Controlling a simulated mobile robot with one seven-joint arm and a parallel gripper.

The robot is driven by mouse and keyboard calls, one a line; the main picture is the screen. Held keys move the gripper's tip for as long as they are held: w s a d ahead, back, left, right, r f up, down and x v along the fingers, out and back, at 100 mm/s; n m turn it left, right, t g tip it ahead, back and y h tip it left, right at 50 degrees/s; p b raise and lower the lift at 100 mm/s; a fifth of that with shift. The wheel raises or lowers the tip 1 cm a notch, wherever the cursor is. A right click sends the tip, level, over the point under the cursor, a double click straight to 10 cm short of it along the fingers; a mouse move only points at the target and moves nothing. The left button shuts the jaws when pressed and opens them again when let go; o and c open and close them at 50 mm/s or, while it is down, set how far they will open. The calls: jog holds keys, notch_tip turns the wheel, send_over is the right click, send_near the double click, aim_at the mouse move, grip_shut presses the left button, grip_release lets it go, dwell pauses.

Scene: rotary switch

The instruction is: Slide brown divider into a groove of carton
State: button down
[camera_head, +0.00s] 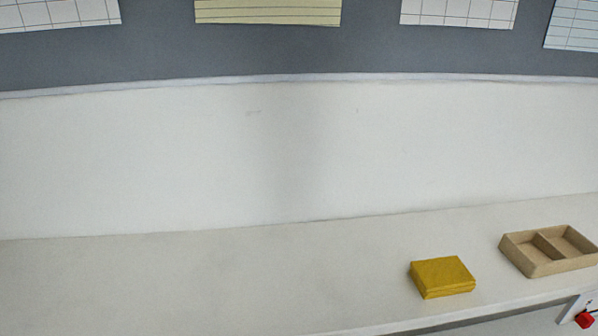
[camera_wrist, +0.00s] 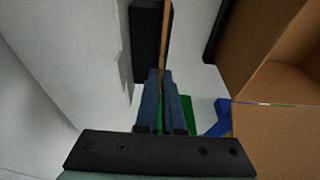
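My gripper (camera_wrist: 161,75) shows in the wrist view, its two dark blue fingers close together. A thin brown divider (camera_wrist: 165,40) stands edge-on between the fingertips and extends up past them, so the gripper looks shut on it. A brown carton (camera_wrist: 265,45) fills the right side of the wrist view, with part of its inside showing. The divider is apart from the carton in the picture, to its left. The carton's grooves cannot be made out. Neither my gripper nor the divider shows in the head view.
In the wrist view, a black object (camera_wrist: 145,45) is behind the divider, and green (camera_wrist: 187,108) and blue (camera_wrist: 218,122) things lie below. The head view shows a yellow block (camera_head: 442,277) and a tan compartment tray (camera_head: 520,262) on a pale counter (camera_head: 200,290), clear at left.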

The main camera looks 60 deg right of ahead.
jog(key=shift+r+p, duration=3.25)
jog(key=shift+r, duration=0.3)
